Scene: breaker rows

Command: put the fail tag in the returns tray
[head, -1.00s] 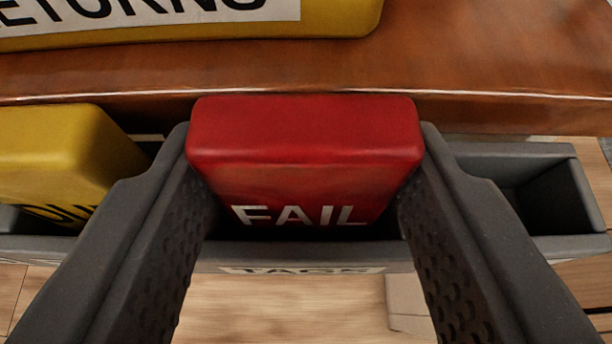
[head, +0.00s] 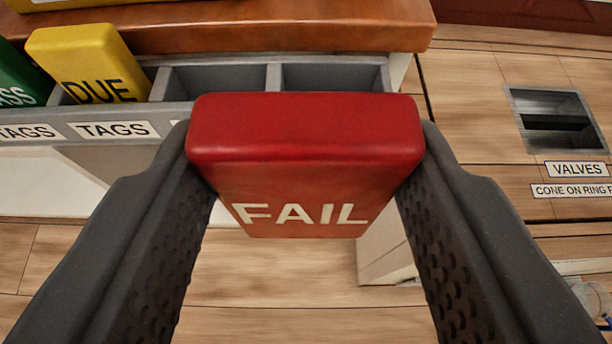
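The red fail tag (head: 305,150) is between the fingers of my gripper (head: 306,170), which is shut on its two sides. The white word FAIL faces me. The tag is clear of the grey tags rack (head: 120,113), in front of and above it. The returns tray is not clearly shown; only a thin yellow edge with a white strip (head: 100,3) is at the top left, on the brown table, most of it out of view.
A yellow DUE tag (head: 95,60) and a green PASS tag (head: 22,80) stand in the rack's left slots. Two slots to their right look empty. The brown tabletop (head: 300,28) lies behind the rack. A metal-lined opening labelled VALVES (head: 555,120) is at the right.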

